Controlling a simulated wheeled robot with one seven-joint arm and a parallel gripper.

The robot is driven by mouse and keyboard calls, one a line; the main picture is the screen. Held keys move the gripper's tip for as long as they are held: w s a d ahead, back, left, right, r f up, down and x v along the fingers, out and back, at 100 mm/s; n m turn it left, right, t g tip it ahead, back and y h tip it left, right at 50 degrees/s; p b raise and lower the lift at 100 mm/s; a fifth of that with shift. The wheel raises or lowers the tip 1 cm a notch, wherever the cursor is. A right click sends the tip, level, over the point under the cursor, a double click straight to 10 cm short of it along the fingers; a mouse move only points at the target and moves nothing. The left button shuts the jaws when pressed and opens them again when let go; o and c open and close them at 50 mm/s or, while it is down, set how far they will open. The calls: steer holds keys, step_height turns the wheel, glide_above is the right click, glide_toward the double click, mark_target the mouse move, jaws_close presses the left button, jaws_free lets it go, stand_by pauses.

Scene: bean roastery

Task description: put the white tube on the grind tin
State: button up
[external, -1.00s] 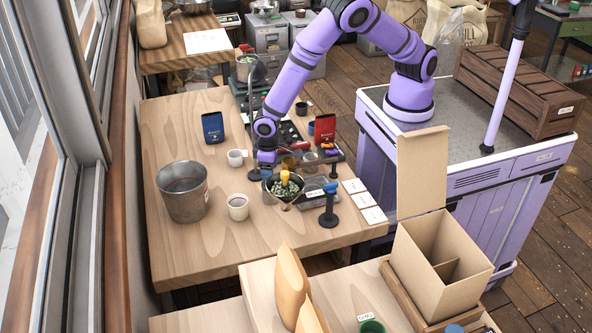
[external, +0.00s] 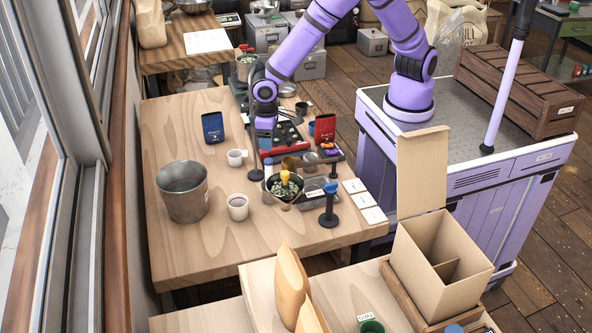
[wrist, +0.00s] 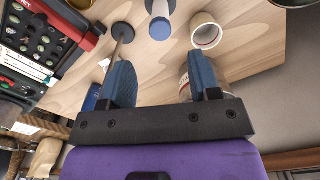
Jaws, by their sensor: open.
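My gripper (external: 265,141) is raised above the table, its blue fingers apart with nothing between them; they also show in the wrist view (wrist: 158,76). Below and apart from it stands an upright cylinder (external: 268,168) with a blue top. In the wrist view this cylinder (wrist: 160,10) has a whitish body, cut by the top edge; it may be the white tube. To its right in the external view is a small brass-coloured tin (external: 290,163), possibly the grind tin; I cannot tell for sure. A greyish cylinder (external: 310,161) stands beside it.
A thin stand (external: 256,174) rises close beside the blue-topped cylinder. A dark pan of greenish contents (external: 285,190), a white mug (external: 236,157), a white cup (external: 238,207), a metal bucket (external: 183,190) and a red machine (external: 290,147) surround it.

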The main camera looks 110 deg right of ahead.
steer(key=s+d+r+n+t+y, duration=0.1)
steer(key=s+d+r, duration=0.1)
steer(key=s+r, duration=0.45)
steer(key=s+d+r+n+y, duration=0.1)
steer(key=s+r, duration=0.2)
steer(key=r, duration=0.7)
steer(key=s+d+r+n+t, duration=0.1)
steer(key=s+d+r, duration=0.1)
steer(key=s+r, duration=0.45)
steer(key=s+d+r+n+t+h, duration=0.1)
steer(key=s+r, duration=0.3)
steer(key=s, duration=0.6)
steer(key=s+d+r+n+t+h, duration=0.1)
steer(key=s+r, duration=0.3)
steer(key=s, duration=0.6)
steer(key=shift+d+r+t, duration=0.4)
steer(key=shift+d+t, duration=0.2)
steer(key=shift+d, duration=0.15)
